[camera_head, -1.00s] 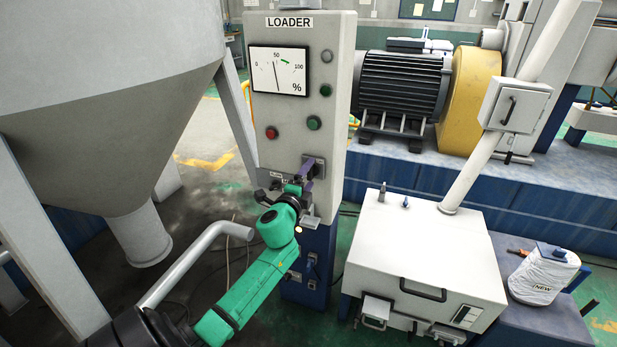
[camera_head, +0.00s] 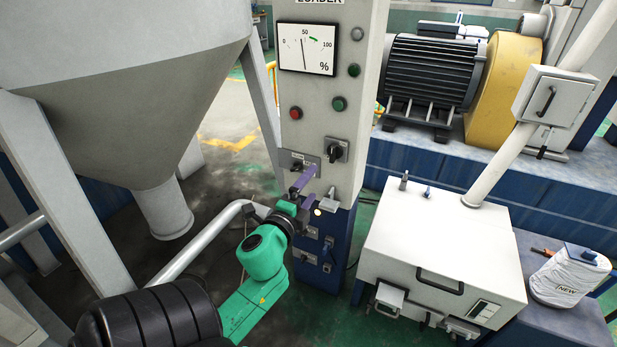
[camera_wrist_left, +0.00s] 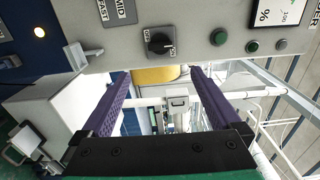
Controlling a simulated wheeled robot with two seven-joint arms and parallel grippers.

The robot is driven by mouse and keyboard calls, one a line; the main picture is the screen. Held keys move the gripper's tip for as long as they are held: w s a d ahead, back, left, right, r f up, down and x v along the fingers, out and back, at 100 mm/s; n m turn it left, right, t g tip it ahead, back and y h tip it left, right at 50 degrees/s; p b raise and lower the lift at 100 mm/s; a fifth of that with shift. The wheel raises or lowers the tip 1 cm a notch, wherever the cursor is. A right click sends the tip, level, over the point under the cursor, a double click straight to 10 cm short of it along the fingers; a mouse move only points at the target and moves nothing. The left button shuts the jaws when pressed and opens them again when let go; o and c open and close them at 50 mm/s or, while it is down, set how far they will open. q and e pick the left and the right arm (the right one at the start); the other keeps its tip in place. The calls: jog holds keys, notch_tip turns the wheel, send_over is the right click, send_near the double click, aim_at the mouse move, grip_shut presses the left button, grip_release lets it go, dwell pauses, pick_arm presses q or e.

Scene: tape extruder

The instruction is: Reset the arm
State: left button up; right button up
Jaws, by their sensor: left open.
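My left gripper (camera_head: 308,190) is in front of the lower part of the loader panel (camera_head: 327,95), below its two black rotary knobs. Its arm is green with a dark wrist. The right knob (camera_head: 336,152) and the left knob (camera_head: 298,165) are both clear of the fingers in the head view. In the left wrist view, the two purple fingers of my left gripper (camera_wrist_left: 160,75) stand wide apart with nothing between them. A black knob (camera_wrist_left: 160,43) shows on the panel beyond the fingertips. My right gripper is not in view.
A large grey hopper (camera_head: 110,120) stands to the left, with a bent pipe (camera_head: 205,240) near my left arm. A motor (camera_head: 432,75) sits behind.

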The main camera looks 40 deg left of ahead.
pick_arm(q)
jog(key=shift+s+d, duration=0.1)
jog(key=shift+s, duration=0.15)
dwell(0.3)
jog(key=s+d+f+n+g+h+p, duration=0.1)
jog(key=s+f+n+g, duration=0.15)
jog(key=f, duration=0.85)
jog(key=s+d+f+n+g+h+p, duration=0.1)
jog(key=d+f+n+g+p, duration=0.15)
jog(key=f, duration=0.85)
jog(key=s+f+n+g+h+p, duration=0.1)
jog(key=s+f+g, duration=0.15)
jog(key=f, duration=0.75)
jog(key=s+d+f+n+g+h+p, duration=0.1)
jog(key=s+d+f+n+g, duration=0.2)
jog(key=s+f, duration=0.6)
jog(key=s+d+f+n+g+h+p, duration=0.1)
jog(key=s+d+f+n+g, duration=0.2)
jog(key=s+f, duration=0.6)
jog(key=s+d+g, duration=0.2)
jog(key=s+d, duration=0.1)
jog(key=s, duration=0.5)
jog(key=shift+h+p, duration=0.3)
jog(key=shift+h, duration=0.1)
jog(key=shift+s+d+g, duration=0.1)
jog(key=shift+g, duration=0.15)
